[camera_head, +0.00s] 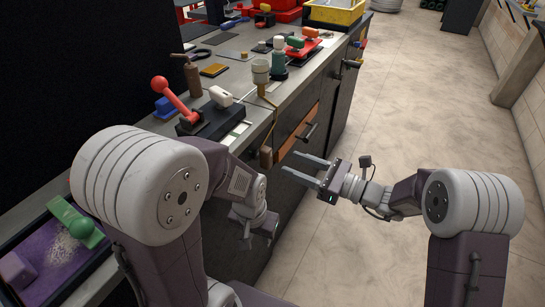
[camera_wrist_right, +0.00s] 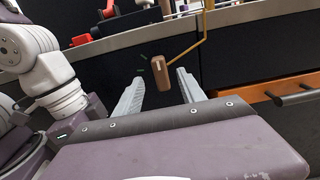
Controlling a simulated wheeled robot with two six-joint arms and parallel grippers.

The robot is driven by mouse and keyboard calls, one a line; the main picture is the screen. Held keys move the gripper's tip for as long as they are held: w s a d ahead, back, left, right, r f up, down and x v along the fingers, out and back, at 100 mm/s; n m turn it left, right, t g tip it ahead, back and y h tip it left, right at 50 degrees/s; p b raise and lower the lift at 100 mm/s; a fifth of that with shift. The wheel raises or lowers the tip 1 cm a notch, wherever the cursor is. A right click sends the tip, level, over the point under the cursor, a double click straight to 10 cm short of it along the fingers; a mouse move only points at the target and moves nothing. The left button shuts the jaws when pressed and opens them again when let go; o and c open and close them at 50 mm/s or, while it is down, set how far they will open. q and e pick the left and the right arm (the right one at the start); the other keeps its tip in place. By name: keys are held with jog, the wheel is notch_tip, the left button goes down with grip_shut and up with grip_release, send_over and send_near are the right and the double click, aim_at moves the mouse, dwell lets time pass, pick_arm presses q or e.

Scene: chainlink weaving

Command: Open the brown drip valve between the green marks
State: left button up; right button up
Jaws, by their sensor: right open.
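The brown drip valve (camera_head: 266,157) hangs at the front edge of the bench, below a thin brass pipe (camera_head: 270,124). In the right wrist view the valve (camera_wrist_right: 163,70) shows as a brown handle with a pale line, with small green marks (camera_wrist_right: 142,66) close to its left. My right gripper (camera_head: 289,163) is open and empty, its fingers pointing at the valve. In the right wrist view the valve appears between and just beyond the fingertips (camera_wrist_right: 160,76); contact is not visible. My left gripper (camera_head: 268,230) is low beside the bench front; its jaw state is unclear.
An orange drawer front (camera_head: 300,132) with a dark bar handle (camera_head: 306,132) lies right of the valve. The floor (camera_head: 420,110) to the right is clear.

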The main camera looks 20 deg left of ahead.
aim_at(271, 155)
jog(key=a, duration=0.5)
jog(key=w+a, duration=0.1)
jog(key=a, duration=0.1)
jog(key=shift+a+b, duration=0.3)
jog(key=shift+b, duration=0.05)
grip_shut()
